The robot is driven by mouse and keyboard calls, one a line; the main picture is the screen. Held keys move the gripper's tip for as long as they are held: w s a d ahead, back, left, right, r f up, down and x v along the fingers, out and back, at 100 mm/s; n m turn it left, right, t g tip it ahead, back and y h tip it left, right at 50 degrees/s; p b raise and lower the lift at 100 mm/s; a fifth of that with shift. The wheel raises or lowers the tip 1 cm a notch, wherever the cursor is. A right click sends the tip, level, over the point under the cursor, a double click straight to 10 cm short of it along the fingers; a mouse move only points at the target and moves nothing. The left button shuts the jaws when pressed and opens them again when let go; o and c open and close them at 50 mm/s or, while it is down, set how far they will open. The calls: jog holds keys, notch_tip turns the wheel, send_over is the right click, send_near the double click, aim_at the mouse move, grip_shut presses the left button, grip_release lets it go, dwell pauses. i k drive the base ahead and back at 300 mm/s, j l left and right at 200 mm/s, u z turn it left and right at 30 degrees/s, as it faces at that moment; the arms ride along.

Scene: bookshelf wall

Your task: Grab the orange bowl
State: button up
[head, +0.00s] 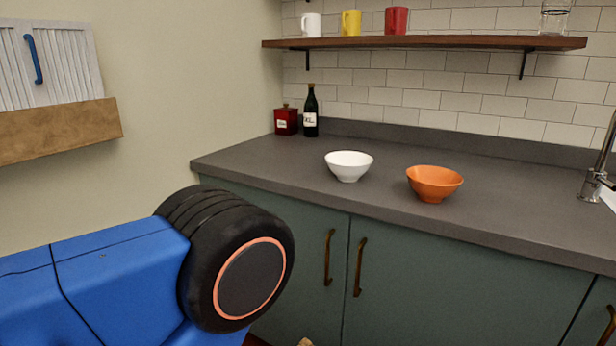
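The orange bowl (434,183) stands upright on the dark grey counter, right of the middle of the head view. It looks empty from here. A white bowl (349,165) stands to its left, a short gap apart. My blue arm shows at the lower left, with a large black joint in front of the counter's left end. My gripper is not in view, so its state and its place relative to the orange bowl do not show.
The counter (300,170) is clear around both bowls. A dark bottle (311,112) and a red container (286,120) stand at its back left corner. A wooden shelf (430,42) with mugs hangs above. A faucet (592,180) is at the right edge.

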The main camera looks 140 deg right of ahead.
aim_at(431, 186)
jog(key=z, duration=5.5)
